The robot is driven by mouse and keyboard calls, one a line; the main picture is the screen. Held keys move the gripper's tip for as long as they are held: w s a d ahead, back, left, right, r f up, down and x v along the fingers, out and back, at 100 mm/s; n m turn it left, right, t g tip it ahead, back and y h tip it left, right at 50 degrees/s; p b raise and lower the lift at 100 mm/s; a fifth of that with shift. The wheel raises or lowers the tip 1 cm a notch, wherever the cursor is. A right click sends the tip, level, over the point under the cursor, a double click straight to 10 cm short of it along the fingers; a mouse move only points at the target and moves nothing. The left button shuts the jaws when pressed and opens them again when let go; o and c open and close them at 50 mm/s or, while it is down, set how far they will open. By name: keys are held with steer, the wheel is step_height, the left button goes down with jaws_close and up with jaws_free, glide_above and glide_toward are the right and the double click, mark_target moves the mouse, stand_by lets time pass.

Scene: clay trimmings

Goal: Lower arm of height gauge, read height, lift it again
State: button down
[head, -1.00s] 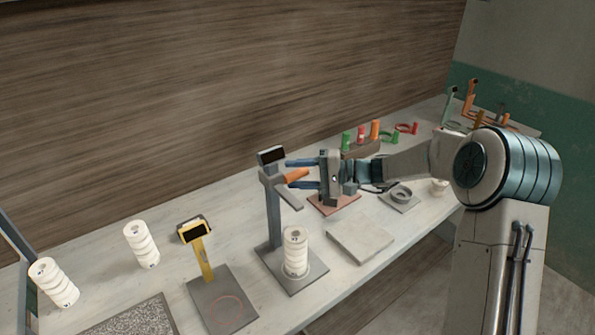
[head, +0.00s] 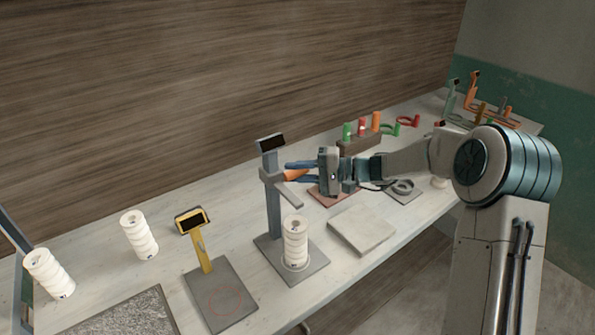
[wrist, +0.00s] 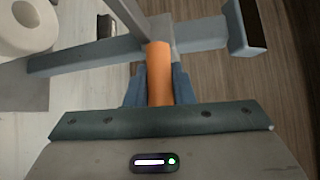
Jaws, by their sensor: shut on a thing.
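The grey height gauge (head: 271,215) stands upright on its flat base, with a dark display (head: 271,143) on top. Its measuring arm (head: 288,195) is raised, apart from the top of a white ringed cylinder (head: 295,242) on the base. My gripper (head: 291,172) is shut on the gauge's orange handle (head: 294,175). The display (wrist: 249,27) is seen edge-on there; no reading is legible in either view.
A yellow gauge (head: 203,245) stands left of the grey one, near two more white cylinders (head: 139,235) (head: 48,274). A bare grey slab (head: 362,230) lies to the right.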

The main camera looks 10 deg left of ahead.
step_height(320, 180, down, 7)
steer(key=b, duration=0.5)
steer(key=shift+f, duration=0.15)
steer(key=shift+d, duration=0.1)
steer(key=c, duration=1.3)
jaws_free()
steer(key=shift+f, duration=0.1)
steer(key=shift+o, duration=0.2)
steer(key=w+d+r+b, duration=0.1)
steer(key=d+r+b, duration=0.1)
steer(key=d, duration=1.1)
steer(key=shift+d, duration=0.25)
steer(key=shift+w, duration=0.1)
